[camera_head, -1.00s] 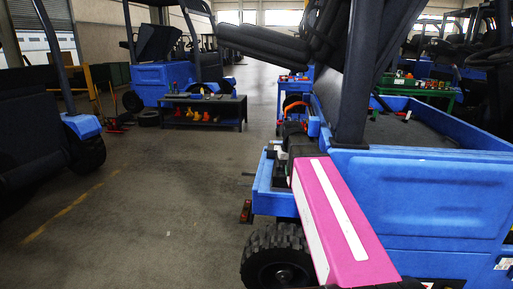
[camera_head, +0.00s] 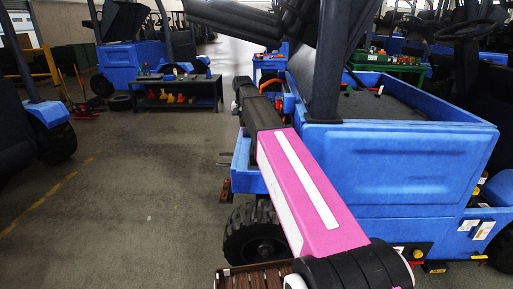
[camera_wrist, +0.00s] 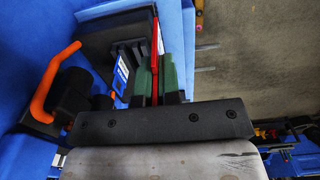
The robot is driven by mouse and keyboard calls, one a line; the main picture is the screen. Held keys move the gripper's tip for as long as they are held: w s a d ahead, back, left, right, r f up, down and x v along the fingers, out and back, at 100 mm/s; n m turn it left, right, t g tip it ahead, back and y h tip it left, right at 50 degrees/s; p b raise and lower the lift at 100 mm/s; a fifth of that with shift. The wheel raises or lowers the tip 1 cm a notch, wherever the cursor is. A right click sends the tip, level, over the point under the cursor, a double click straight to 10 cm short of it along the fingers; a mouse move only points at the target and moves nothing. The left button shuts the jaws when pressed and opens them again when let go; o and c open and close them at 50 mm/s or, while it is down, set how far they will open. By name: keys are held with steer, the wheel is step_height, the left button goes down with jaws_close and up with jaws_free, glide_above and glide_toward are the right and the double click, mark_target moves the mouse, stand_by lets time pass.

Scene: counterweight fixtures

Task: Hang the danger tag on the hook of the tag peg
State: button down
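In the wrist view, my gripper (camera_wrist: 154,88) has its green-padded fingers closed on both sides of a thin red piece (camera_wrist: 155,55). The piece stands edge-on and appears to be the danger tag; no print on it can be read. Just beyond and left of the fingers is a black block (camera_wrist: 105,50) with a blue-and-white label (camera_wrist: 121,76). Whether the red piece touches the block cannot be told. I cannot make out the tag peg or its hook. In the head view my arm reaches over the blue vehicle's (camera_head: 390,165) side, and the fingers cannot be made out.
An orange curved handle (camera_wrist: 45,88) with black parts is left of my gripper. A blue panel (camera_wrist: 40,30) borders it. A wooden slatted crate (camera_head: 255,277) is at the bottom of the head view. A dark bench (camera_head: 180,92) stands behind; the floor (camera_head: 130,180) left is open.

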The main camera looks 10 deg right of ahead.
steer(key=shift+w+d+f, duration=1.25)
steer(key=shift+w+f, duration=0.25)
steer(key=shift+f, duration=0.25)
steer(key=shift+w+d+f, duration=1.25)
steer(key=shift+w+f, duration=0.2)
steer(key=shift+f, duration=0.35)
steer(key=shift+w+d+f, duration=1.25)
steer(key=shift+w+f, duration=0.25)
steer(key=shift+f, duration=0.25)
steer(key=shift+f, duration=0.25)
steer(key=c, duration=1.3)
jaws_free()
steer(key=shift+c, duration=0.2)
steer(key=shift+r, duration=0.15)
